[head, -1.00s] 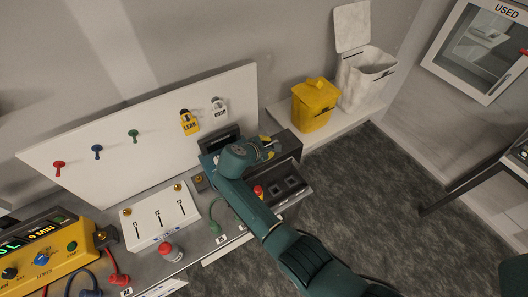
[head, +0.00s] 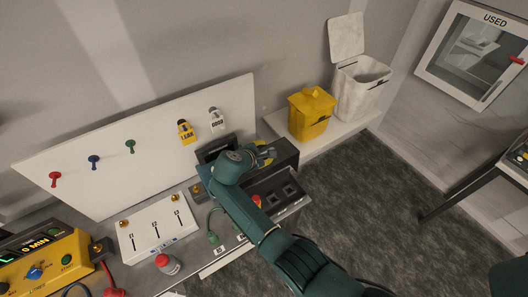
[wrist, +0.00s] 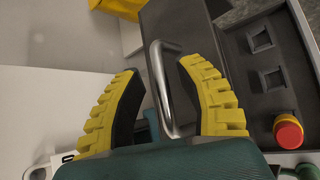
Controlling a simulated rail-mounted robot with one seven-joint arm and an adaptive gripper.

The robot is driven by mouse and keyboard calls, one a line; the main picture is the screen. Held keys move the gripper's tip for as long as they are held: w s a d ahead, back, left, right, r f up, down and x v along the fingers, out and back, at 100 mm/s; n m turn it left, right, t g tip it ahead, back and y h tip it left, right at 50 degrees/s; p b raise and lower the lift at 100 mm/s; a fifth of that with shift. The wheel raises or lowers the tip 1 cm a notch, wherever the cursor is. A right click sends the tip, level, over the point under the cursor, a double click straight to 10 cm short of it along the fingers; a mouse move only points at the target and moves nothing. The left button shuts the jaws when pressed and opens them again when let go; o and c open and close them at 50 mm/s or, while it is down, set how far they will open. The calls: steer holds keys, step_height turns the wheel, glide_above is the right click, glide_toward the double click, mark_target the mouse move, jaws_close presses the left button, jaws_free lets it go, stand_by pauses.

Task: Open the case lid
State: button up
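The dark grey case (head: 287,150) stands at the right end of the bench, partly hidden by my arm. Its lid (wrist: 190,35) looks shut in the wrist view, and a bent metal handle (wrist: 158,85) stands out from it. My gripper (wrist: 160,72) is open, its yellow padded fingers on either side of the handle with gaps showing. I cannot tell whether either finger touches it. In the head view my gripper (head: 265,153) is over the case, and the handle is hidden there.
A panel with square sockets (wrist: 262,75) and a red button (wrist: 288,130) lies beside the case. A yellow bin (head: 311,115) and an open white bin (head: 360,85) stand behind. Padlocks (head: 187,132) hang on the white board. A white switch box (head: 157,232) sits to the left.

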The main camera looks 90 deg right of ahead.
steer(key=shift+a, duration=0.1)
steer(key=v, duration=1.2)
steer(key=shift+r, duration=0.1)
steer(key=w+a+r+n+t+p, duration=0.1)
steer(key=w+a+r+t+p, duration=0.1)
steer(key=w+a+r+t, duration=0.8)
steer(key=w+a+r+n+t+p, duration=0.1)
steer(key=w+a+r+t+p, duration=0.25)
steer(key=w+a+r, duration=0.8)
steer(key=w+a+r+t+y, duration=0.3)
steer(key=w+a+r+t, duration=0.3)
steer(key=a, duration=0.4)
steer(key=s+a+r+m+t+y, duration=0.2)
steer(key=s+a+r+m+t, duration=0.1)
steer(key=r, duration=0.5)
steer(key=s+a+r+m+t+y, duration=0.3)
steer(key=s+a+r+t, duration=0.1)
steer(key=r, duration=0.4)
steer(key=shift+s+a+t+y, duration=0.3)
steer(key=shift+a+t, duration=0.3)
steer(key=shift+t, duration=0.05)
